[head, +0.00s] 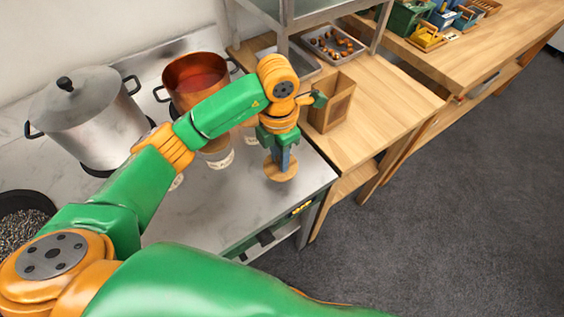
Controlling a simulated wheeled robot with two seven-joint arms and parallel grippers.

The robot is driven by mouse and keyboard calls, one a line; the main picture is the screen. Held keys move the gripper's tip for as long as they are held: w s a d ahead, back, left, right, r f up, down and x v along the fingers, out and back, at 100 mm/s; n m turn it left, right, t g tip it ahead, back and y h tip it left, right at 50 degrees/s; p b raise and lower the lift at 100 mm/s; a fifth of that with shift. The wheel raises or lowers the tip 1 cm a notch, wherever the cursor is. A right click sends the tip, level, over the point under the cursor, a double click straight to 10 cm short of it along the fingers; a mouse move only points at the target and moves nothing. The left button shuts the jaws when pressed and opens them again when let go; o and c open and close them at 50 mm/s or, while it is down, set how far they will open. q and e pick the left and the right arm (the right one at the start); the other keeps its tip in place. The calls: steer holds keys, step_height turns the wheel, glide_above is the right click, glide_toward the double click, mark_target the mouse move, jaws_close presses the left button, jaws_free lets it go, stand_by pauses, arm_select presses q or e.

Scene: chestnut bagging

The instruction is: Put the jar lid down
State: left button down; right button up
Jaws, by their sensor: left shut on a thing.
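The jar lid (281,172) is a round, wooden-looking disc near the right end of the pale marble counter (240,205). My left gripper (280,163) points down over the lid and is shut on it. The lid is at or just above the counter top; I cannot tell whether it touches. Labelled jars (219,158) stand on the counter to the left of the gripper, partly hidden behind my left arm. My right gripper is not in view.
A lidded steel pot (88,115) and a copper pot (196,80) stand at the back left. A wooden box (332,104) and a tray of chestnuts (333,45) are on the wooden table to the right. The counter's front right is clear.

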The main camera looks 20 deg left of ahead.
arm_select(q)
step_height(320, 180, down, 4)
steer(key=shift+w+a+r+p, duration=0.15)
steer(key=shift+r+p, duration=0.1)
steer(key=shift+p, duration=0.6)
steer(key=shift+f, duration=0.15)
steer(key=c, duration=1.1)
jaws_free()
steer(key=shift+w+f, duration=0.1)
steer(key=o, duration=0.4)
